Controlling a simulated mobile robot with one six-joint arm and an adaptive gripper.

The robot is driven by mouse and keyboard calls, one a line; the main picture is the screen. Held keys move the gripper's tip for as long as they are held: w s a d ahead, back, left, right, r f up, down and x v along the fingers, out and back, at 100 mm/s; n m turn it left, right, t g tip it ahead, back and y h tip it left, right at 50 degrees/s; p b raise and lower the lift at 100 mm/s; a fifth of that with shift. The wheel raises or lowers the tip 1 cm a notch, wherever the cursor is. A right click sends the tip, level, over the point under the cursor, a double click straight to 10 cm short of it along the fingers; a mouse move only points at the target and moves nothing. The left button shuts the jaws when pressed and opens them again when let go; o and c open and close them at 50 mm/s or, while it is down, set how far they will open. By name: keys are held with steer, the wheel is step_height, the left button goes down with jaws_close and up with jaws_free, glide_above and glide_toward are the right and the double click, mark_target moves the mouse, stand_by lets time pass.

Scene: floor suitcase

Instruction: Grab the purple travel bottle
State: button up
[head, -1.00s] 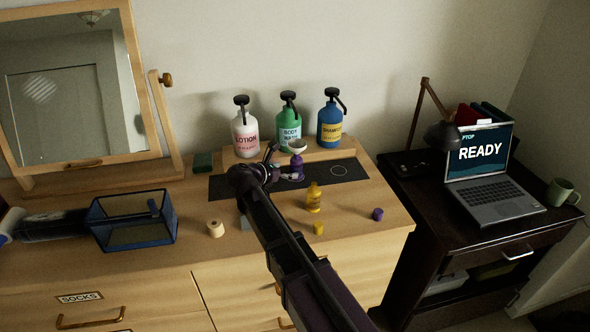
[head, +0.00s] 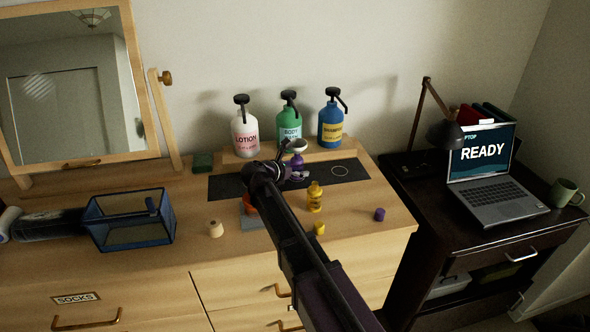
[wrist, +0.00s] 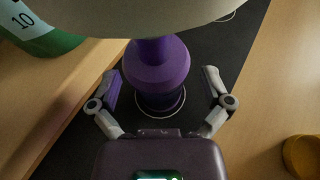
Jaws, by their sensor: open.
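The purple travel bottle (head: 297,160) stands upright on the dark mat on the dresser, with a pale funnel (head: 296,146) on its top. My gripper (head: 287,170) is low beside it and hides part of it in the head view. In the wrist view, the purple bottle (wrist: 160,78) stands between the two spread fingers of my gripper (wrist: 162,85). Gaps show on both sides, so the fingers look apart from it. The funnel (wrist: 150,12) covers the bottle's top there. A white ring on the mat surrounds the bottle's base.
Lotion (head: 244,134), green body wash (head: 289,122) and blue shampoo (head: 331,124) pump bottles stand behind on a wooden ledge. A yellow bottle (head: 314,199), yellow cap (head: 319,228) and purple cap (head: 379,214) are at right. An orange item (head: 249,205) sits by my arm. Bare dresser top lies front right.

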steer(key=shift+c, duration=0.2)
steer(key=c, duration=1.3)
steer(key=shift+r, duration=0.1)
